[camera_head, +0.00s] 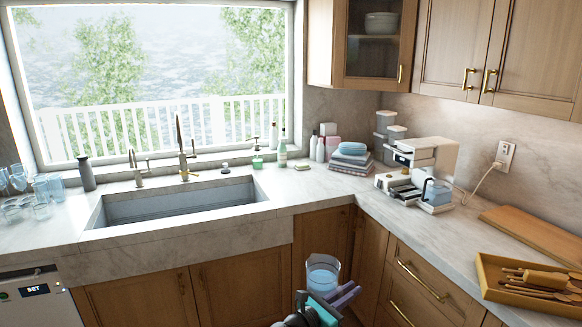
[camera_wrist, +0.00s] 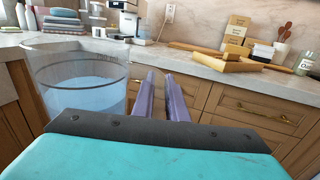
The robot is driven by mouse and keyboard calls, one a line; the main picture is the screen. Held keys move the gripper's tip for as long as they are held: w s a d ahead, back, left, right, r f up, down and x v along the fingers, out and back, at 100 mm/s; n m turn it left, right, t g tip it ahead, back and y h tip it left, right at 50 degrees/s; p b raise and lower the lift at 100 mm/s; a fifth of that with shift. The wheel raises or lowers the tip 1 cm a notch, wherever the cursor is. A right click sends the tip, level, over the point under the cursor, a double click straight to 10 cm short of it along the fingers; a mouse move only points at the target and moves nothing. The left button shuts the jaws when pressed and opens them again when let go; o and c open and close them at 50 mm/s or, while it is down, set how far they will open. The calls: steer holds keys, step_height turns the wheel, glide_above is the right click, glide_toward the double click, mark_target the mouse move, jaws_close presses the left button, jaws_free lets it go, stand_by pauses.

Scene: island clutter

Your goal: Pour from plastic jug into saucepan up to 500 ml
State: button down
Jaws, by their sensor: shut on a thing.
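A clear plastic jug (camera_head: 322,264) with pale blue liquid in its lower part is held in the air before the lower cabinets, roughly upright. In the wrist view the jug (camera_wrist: 78,88) stands close at the left, with the liquid surface showing through its wall. My gripper (camera_head: 347,295) is at the jug's right side, its purple fingers close together; it also shows in the wrist view (camera_wrist: 161,76). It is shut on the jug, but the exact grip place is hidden. I cannot make out a saucepan in either view.
The sink (camera_head: 180,202) lies at the left. The coffee machine (camera_head: 425,160), stacked cloths (camera_head: 350,158), a cutting board (camera_head: 535,237) and a utensil tray (camera_head: 487,280) stand on the right counter. Glasses (camera_head: 40,195) crowd the far left.

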steer(key=shift+r, duration=0.15)
step_height(320, 180, up, 14)
steer(key=p, duration=1.4)
steer(key=shift+r, duration=0.2)
steer(key=shift+a, duration=0.1)
